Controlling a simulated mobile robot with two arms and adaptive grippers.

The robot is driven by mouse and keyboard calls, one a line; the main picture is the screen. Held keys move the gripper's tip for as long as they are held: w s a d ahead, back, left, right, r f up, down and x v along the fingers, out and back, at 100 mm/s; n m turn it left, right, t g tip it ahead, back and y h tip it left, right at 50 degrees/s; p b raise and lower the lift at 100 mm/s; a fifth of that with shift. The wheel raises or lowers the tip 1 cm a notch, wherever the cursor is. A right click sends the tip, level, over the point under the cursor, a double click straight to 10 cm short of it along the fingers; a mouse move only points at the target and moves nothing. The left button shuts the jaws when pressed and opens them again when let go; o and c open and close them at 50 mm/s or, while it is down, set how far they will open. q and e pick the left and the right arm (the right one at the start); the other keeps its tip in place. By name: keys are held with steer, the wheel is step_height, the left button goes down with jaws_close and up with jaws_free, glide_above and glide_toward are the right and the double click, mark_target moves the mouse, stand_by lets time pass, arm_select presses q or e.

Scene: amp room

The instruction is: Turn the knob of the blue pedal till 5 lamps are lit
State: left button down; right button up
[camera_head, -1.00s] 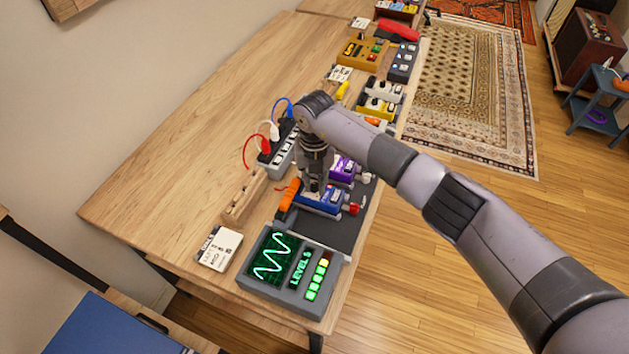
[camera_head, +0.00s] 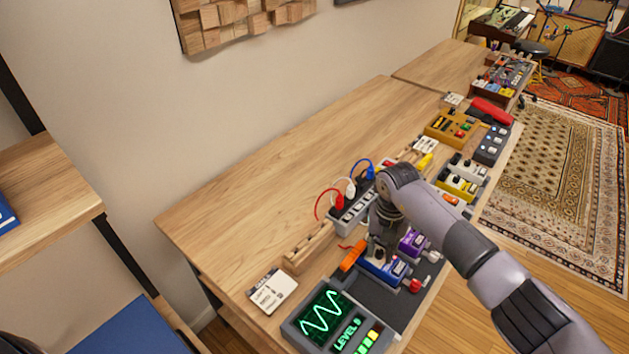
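The blue pedal (camera_head: 393,268) sits on the dark mat (camera_head: 377,300) near the front edge of the table, with an orange plug at its left and a red plug at its right. My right gripper (camera_head: 381,252) points down over the blue pedal from above. Its fingers and the knob are hidden or too small to make out, so I cannot tell if they touch. The level meter (camera_head: 334,318) shows a green wave and "LEVEL" with what looks like a 5. Its lamp column (camera_head: 371,338) is cut by the bottom edge; a yellow lamp and green lamps are lit. My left gripper is not in view.
A purple pedal (camera_head: 412,243) stands just behind the blue one. A power strip (camera_head: 353,215) with coloured plugs and a wooden rack (camera_head: 308,247) lie to the left. A white card (camera_head: 272,291) lies near the meter. The table's left part (camera_head: 260,200) is clear.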

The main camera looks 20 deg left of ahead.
mark_target(380, 251)
steer(key=n+p, duration=0.1)
steer(key=n, duration=0.3)
steer(key=shift+r, duration=0.1)
steer(key=shift+w+r+n, duration=0.1)
steer(key=shift+r+n, duration=0.25)
steer(key=shift+n, duration=0.05)
step_height(380, 251, up, 17)
steer(key=b, duration=0.4)
steer(key=s+a+f+n+g+y, duration=0.1)
steer(key=s+a+y, duration=0.25)
steer(key=a, duration=0.35)
steer(key=s+a+f+g+y, duration=0.1)
steer(key=s+a+f+y, duration=0.1)
steer(key=a+y, duration=0.4)
steer(key=a+r+m+t+y, duration=0.3)
steer(key=r+m+y, duration=0.3)
steer(key=r+y, duration=0.4)
steer(key=shift+s+a+t, duration=0.3)
steer(key=shift+a, duration=0.5)
